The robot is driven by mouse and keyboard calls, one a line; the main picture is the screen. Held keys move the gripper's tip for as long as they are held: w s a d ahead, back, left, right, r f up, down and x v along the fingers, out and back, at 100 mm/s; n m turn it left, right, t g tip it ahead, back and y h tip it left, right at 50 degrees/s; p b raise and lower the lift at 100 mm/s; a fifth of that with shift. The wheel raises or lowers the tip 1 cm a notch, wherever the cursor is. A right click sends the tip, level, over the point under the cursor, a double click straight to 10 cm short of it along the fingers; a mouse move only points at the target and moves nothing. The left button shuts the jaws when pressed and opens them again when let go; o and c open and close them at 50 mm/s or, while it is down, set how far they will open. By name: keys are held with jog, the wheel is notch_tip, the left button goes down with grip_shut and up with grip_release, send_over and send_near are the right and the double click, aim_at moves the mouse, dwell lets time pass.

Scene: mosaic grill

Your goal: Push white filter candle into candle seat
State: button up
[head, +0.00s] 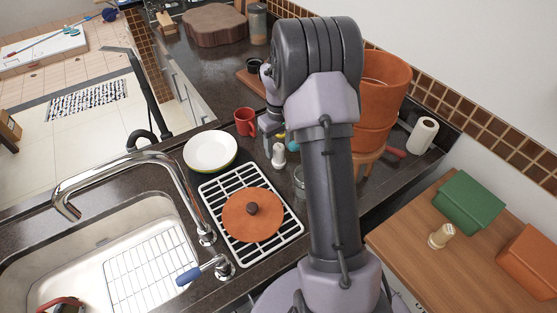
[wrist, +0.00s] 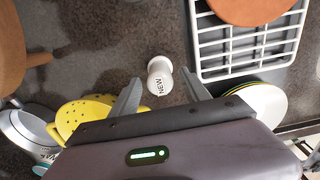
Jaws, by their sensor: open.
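The white filter candle (wrist: 160,75) stands on the dark counter in the wrist view, with "NEW" lettered on it. It also shows as a small white piece (head: 279,155) beside the rack in the head view. My gripper (wrist: 160,90) is open, its fingers spread to either side below the candle in the picture, and it holds nothing. In the head view my gripper (head: 271,130) is partly hidden behind my arm. A terracotta vessel (head: 385,85) stands on a wooden stand behind my arm. I cannot make out the candle seat.
A white rack (head: 290,225) carries a terracotta lid (head: 262,222). A white plate (head: 210,150) and a red mug (head: 245,122) stand near it. A yellow perforated item (wrist: 90,112) lies close to my gripper. A side table (head: 400,240) holds green and orange boxes.

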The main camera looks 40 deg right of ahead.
jog(key=shift+r, duration=0.1)
grip_shut()
notch_tip(320, 180, up, 6)
jog(key=p, duration=0.5)
jog(key=shift+r, duration=0.1)
